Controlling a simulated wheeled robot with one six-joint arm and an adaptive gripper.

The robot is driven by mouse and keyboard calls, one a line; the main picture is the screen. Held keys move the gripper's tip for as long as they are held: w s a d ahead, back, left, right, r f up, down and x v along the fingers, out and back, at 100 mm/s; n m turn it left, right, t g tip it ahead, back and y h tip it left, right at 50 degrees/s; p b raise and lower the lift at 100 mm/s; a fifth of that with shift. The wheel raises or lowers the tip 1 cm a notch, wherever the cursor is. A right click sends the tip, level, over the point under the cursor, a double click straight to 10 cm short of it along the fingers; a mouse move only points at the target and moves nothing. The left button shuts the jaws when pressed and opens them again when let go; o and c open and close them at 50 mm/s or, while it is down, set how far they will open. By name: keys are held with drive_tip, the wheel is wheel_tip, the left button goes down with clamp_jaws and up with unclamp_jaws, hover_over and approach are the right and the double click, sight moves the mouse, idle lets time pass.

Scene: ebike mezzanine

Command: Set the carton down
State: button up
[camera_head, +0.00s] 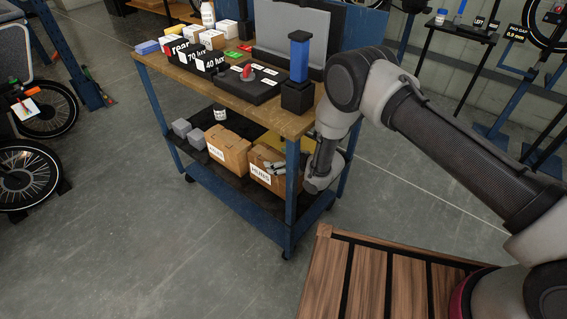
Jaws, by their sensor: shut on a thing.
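A brown carton (262,182) with a white label is at the front of the blue cart's lower shelf (240,198). My gripper (272,167) reaches in from the right and is shut on this carton near its top. The carton looks upright, and its base is at about shelf level; I cannot tell whether it rests on the shelf. A second brown carton (229,153) with a white label stands close on its left. My gripper's wrist and a cart post hide the right side of the held carton.
Grey blocks (190,134) and a small jar (220,113) are on the lower shelf. The wooden top (270,116) above holds small boxes, signs, a dark tray and a blue upright block (299,56). Wheels stand at left. The floor (150,240) in front is clear.

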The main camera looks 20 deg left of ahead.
drive_tip(key=shift+f, duration=1.4)
drive_tip(key=o, duration=2.1)
drive_tip(key=shift+s+d+f, duration=0.1)
drive_tip(key=shift+d+f, duration=0.05)
drive_tip(key=shift+f, duration=0.1)
drive_tip(key=shift+c, duration=0.2)
drive_tip(key=shift+r, duration=0.15)
drive_tip(key=v, duration=1.2)
drive_tip(key=shift+s, duration=0.1)
